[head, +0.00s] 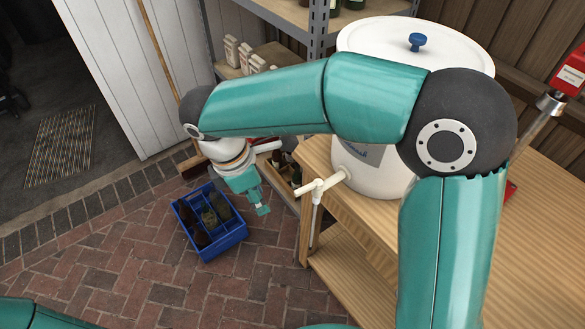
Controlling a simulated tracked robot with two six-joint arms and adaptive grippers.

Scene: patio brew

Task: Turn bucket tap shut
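The white bucket (368,170) stands on the wooden bench, with a lid (372,40) that has a blue knob. Its cream tap (325,184) sticks out low on the bucket's left side, and a pale tube hangs down from it. I cannot tell from the handle whether the tap is open or shut. My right arm reaches across in front of the bucket and hides part of it. My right gripper (262,209) points down, left of the tap and apart from it. Its finger opening is too small to judge. My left gripper is out of view.
A blue crate (236,237) with dark bottles stands on the brick floor below my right gripper. The wooden bench (540,235) fills the right side, with a red-handled tool (571,70) there. Shelves with small cartons (232,50) and a broom stand behind.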

